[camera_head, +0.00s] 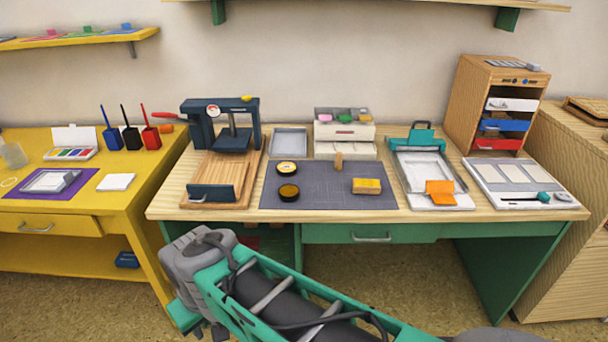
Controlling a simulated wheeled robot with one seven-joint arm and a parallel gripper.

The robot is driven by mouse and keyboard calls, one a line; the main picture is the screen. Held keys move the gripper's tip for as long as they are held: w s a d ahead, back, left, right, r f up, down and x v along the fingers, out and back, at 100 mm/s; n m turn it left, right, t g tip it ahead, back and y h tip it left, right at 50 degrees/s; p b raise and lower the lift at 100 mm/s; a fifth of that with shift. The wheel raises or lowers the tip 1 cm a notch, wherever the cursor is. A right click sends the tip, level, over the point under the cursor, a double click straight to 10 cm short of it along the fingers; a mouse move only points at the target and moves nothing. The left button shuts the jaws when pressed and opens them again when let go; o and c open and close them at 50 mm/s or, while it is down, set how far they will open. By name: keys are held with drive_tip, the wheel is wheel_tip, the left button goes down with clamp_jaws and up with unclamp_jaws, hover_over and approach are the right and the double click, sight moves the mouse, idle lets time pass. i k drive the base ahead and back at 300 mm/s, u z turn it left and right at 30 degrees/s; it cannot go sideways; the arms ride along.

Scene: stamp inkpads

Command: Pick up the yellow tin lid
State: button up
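On the dark grey mat (330,192) on the middle desk are two small round black-rimmed tin pieces. The rear one (286,168) has a pale yellow round face with a dark mark and looks like the yellow tin lid. The front one (289,193) shows a darker yellow round face, like an open ink tin. They lie close together, apart from each other. My arm crosses the lower foreground, well in front of the desk and away from both. No gripper fingertips can be made out.
A yellow block (366,186) and a small wooden stamp (338,161) are on the mat. A dark blue press (225,130) on a wooden board stands left. A teal-clamped tray (420,170) stands right. The mat's front middle is clear.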

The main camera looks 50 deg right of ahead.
sight(285, 168)
drive_tip(key=z, duration=0.75)
drive_tip(key=i, duration=1)
